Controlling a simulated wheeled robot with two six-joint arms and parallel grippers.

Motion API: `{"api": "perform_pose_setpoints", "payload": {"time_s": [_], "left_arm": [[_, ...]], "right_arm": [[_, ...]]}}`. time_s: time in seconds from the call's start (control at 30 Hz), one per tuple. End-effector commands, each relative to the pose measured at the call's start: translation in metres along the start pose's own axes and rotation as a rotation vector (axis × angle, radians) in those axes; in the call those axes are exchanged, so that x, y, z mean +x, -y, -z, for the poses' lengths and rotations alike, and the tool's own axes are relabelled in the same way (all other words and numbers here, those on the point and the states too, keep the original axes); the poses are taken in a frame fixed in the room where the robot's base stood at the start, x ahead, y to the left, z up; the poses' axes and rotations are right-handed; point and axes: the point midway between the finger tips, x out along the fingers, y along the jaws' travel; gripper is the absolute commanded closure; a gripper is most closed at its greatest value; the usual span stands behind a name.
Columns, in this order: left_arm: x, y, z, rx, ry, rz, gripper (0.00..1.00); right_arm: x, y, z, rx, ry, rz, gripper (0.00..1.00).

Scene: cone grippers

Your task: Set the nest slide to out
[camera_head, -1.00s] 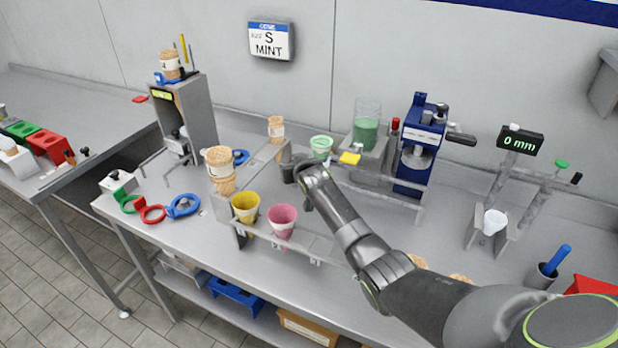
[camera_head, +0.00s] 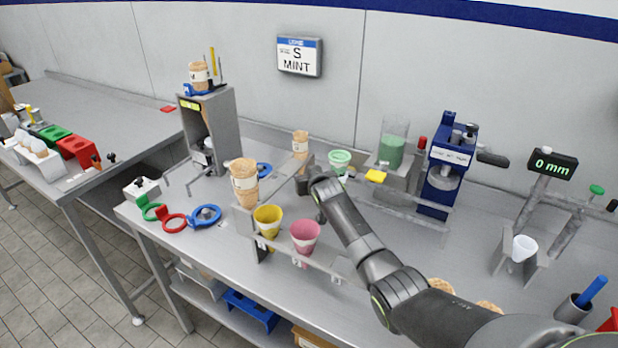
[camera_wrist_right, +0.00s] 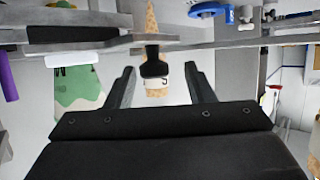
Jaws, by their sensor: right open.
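I cannot tell for certain which part is the nest slide. A grey upright stand (camera_head: 222,122) with a small yellow display stands at the back left, with knobbed fittings low in its opening. A white block (camera_head: 142,188) with a dark knob sits at the bench's left edge. My right gripper (camera_head: 308,182) is above the cone rack, near the mint cup. In the right wrist view my right gripper (camera_wrist_right: 160,72) is open, with a banded wafer cone (camera_wrist_right: 157,82) seen between its fingers; no contact is evident. My left gripper is not in view.
A clear rack rail (camera_head: 330,270) holds a yellow cup (camera_head: 267,220) and a pink cup (camera_head: 304,237). A tall cone stack (camera_head: 244,185) stands behind. A blue press (camera_head: 445,165) and a 0 mm gauge (camera_head: 553,163) stand right. Colored rings (camera_head: 204,216) lie left.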

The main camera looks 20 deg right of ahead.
Motion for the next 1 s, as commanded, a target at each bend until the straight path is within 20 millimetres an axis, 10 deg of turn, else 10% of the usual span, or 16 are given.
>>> {"api": "perform_pose_setpoints", "payload": {"time_s": [1.0], "left_arm": [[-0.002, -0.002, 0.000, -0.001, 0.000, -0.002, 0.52]], "right_arm": [[-0.091, 0.001, -0.001, -0.001, -0.001, 0.001, 0.52]]}}
